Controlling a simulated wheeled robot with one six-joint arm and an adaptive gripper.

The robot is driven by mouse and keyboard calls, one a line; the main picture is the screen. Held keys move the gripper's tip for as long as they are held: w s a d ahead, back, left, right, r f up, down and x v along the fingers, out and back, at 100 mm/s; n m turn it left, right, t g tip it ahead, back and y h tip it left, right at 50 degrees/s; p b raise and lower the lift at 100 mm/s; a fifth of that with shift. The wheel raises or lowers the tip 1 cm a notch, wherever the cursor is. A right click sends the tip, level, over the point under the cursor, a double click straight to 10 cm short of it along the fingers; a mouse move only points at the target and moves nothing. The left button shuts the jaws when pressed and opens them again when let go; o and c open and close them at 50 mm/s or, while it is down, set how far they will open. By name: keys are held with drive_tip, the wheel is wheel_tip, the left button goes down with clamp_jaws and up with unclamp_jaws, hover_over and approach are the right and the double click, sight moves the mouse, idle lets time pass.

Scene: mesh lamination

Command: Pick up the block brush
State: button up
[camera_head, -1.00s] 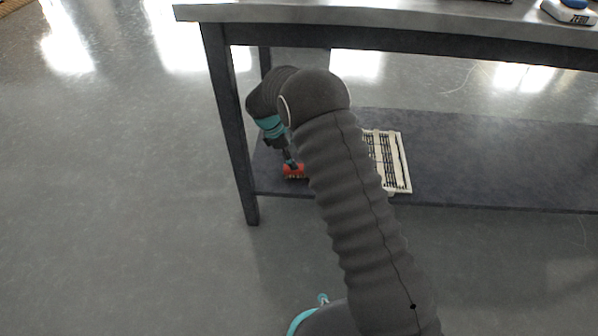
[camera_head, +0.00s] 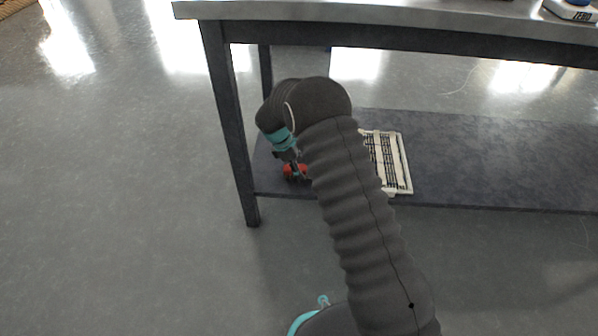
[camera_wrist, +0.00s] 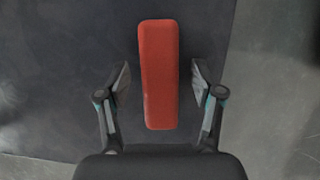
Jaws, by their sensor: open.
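The block brush shows in the wrist view as a long red block (camera_wrist: 159,75) on the dark lower shelf (camera_wrist: 60,60). In that view my gripper (camera_wrist: 160,84) is open, with one finger on each side of the block and a gap on both sides. In the head view the red block (camera_head: 290,170) lies near the left front of the lower shelf, partly hidden by my gripper (camera_head: 292,166). The underside of the brush is hidden in the wrist view.
A cream slatted frame (camera_head: 398,165) lies on the shelf to the right of the brush, partly behind my arm. The table top (camera_head: 420,18) overhangs the shelf. A table leg (camera_head: 230,130) stands close on the left. The shelf's right part is clear.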

drive_tip(key=shift+f, duration=0.25)
drive_tip(key=shift+c, duration=0.3)
clamp_jaws()
drive_tip(key=shift+r, duration=0.15)
wheel_tip(320, 180, up, 4)
drive_tip(key=shift+r+p, duration=0.1)
drive_tip(key=shift+p, duration=0.35)
drive_tip(key=d+r+p, duration=0.1)
drive_tip(key=d+r, duration=0.6)
drive_tip(key=d, duration=0.4)
drive_tip(key=shift+d, duration=0.35)
drive_tip(key=shift+s, duration=0.1)
